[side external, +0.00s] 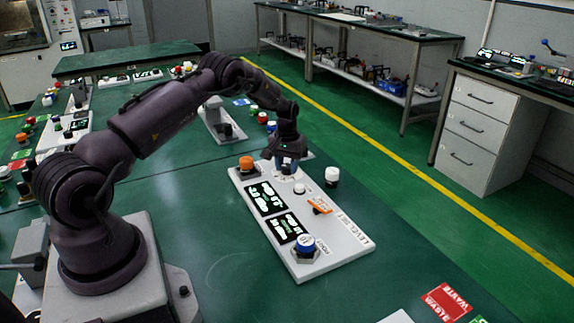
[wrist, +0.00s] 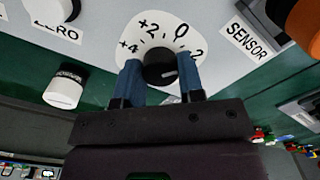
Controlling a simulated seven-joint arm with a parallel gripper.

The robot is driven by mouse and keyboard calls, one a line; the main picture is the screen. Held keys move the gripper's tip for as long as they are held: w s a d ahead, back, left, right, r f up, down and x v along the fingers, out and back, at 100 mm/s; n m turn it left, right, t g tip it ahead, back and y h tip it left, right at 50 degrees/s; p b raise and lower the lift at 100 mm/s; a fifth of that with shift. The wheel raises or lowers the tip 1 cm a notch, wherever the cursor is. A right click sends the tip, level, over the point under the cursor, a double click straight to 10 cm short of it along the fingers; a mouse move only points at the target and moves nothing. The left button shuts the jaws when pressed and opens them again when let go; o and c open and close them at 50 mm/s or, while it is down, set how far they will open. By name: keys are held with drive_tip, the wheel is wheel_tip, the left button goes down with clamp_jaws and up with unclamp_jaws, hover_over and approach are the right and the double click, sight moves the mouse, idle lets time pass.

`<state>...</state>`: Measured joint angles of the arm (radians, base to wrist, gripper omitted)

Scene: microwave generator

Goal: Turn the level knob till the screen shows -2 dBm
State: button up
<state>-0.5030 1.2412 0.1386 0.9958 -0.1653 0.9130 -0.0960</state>
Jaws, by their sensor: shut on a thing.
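The level knob (wrist: 160,72) is small and black, on a white dial plate (wrist: 150,35) marked +4, +2, 0 and a partly hidden 2 at the right. A light mark on the knob lies toward its right side. My gripper (wrist: 161,80) has its two blue fingers shut on the knob, one on each side. In the side view my gripper (side external: 288,163) reaches down to the far end of the white panel (side external: 335,250) and hides the knob. The panel has two lit screens, an upper one (side external: 265,198) and a lower one (side external: 285,228); their digits are too small to read.
An orange knob (side external: 246,163) stands left of my gripper. A white knob (side external: 299,188), an orange switch (side external: 320,205) and a blue-topped knob (side external: 306,244) are nearer on the panel. A loose-looking white cylinder (side external: 332,175) stands beside it.

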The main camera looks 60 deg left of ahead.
sight(287, 166)
drive_tip(key=o, duration=0.9)
wheel_tip(287, 166, up, 13)
idle(0.4)
drive_tip(key=shift+s+d+r+m+t, duration=0.95)
drive_tip(key=shift+s+d+r+m, duration=0.5)
drive_tip(key=shift+s+d+r, duration=2.5)
drive_tip(key=shift+s+d+r+m+t, duration=1.15)
drive_tip(key=shift+s+d+r, duration=1.3)
drive_tip(key=shift+s+d, duration=2.95)
drive_tip(key=shift+s+d+r+m+t, duration=0.7)
drive_tip(key=shift+s+d+r+m, duration=1)
drive_tip(key=shift+s+d+r, duration=2.8)
